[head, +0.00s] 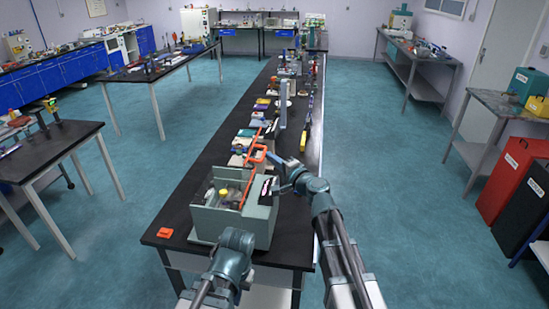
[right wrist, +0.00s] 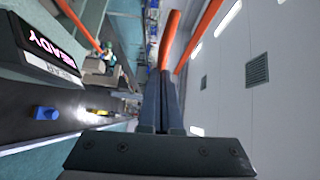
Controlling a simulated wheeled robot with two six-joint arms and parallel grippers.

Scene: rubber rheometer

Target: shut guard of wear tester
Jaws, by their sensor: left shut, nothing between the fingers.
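The wear tester is a grey-green box (head: 222,226) at the near end of the long black bench. Its orange-framed guard (head: 250,180) stands raised and tilted over the box. My right gripper (head: 272,156) is at the guard's upper orange end, to its right. In the right wrist view its dark fingers (right wrist: 165,92) lie close together, with orange bars (right wrist: 172,35) at and beyond their tips. I cannot tell whether they grip a bar. My left gripper (head: 237,243) is shut and empty, low in front of the box; its fingertips are hard to make out.
A lit READY display (right wrist: 50,45) shows in the right wrist view. A small orange item (head: 165,233) lies on the bench's near left corner. Several instruments line the bench (head: 213,145) behind the tester. Red (head: 512,178) and black bins stand at the right.

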